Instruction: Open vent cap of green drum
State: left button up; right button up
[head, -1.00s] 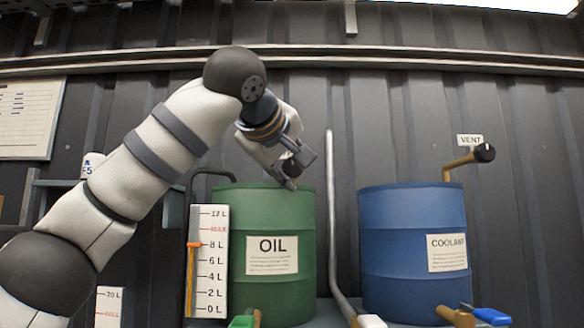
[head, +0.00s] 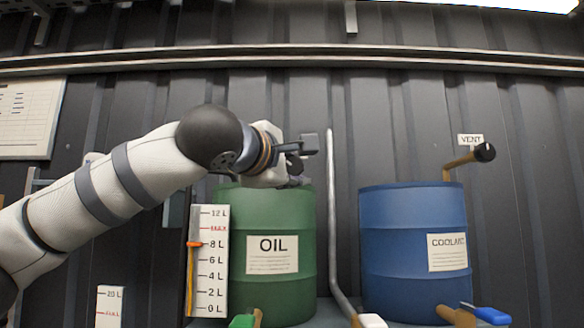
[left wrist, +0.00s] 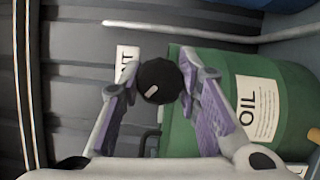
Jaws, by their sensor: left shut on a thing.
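The green drum (head: 273,297), labelled OIL, stands in the middle of the head view and lies sideways in the left wrist view (left wrist: 190,120). Its round black vent cap (left wrist: 160,82) has a short pale mark and sits between my left gripper's purple-padded fingers in the left wrist view. My left gripper (head: 304,160) is shut on the cap, above the drum's top. In the head view the gripper hides the cap. A partly covered white VENT label (left wrist: 126,66) is on the wall behind. My right gripper is not in view.
A blue COOLANT drum (head: 413,270) stands to the right, with its own black-capped vent (head: 484,152). A grey pipe (head: 332,220) rises between the drums. A level gauge (head: 209,262) stands left of the green drum. Valve handles (head: 372,321) line the front.

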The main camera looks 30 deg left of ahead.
pick_arm(q)
jog(key=n+t+y, duration=0.1)
jog(key=n, duration=0.3)
jog(key=n+t+y, duration=0.1)
jog(key=n, duration=0.3)
jog(key=shift+f, duration=0.1)
jog(key=n+y, duration=0.2)
jog(key=n, duration=0.2)
jog(key=n+y, duration=0.2)
jog(key=n, duration=0.2)
jog(key=shift+t, duration=0.3)
jog(key=shift+n+y, duration=0.3)
jog(key=shift+n, duration=0.3)
jog(key=o, duration=1.2)
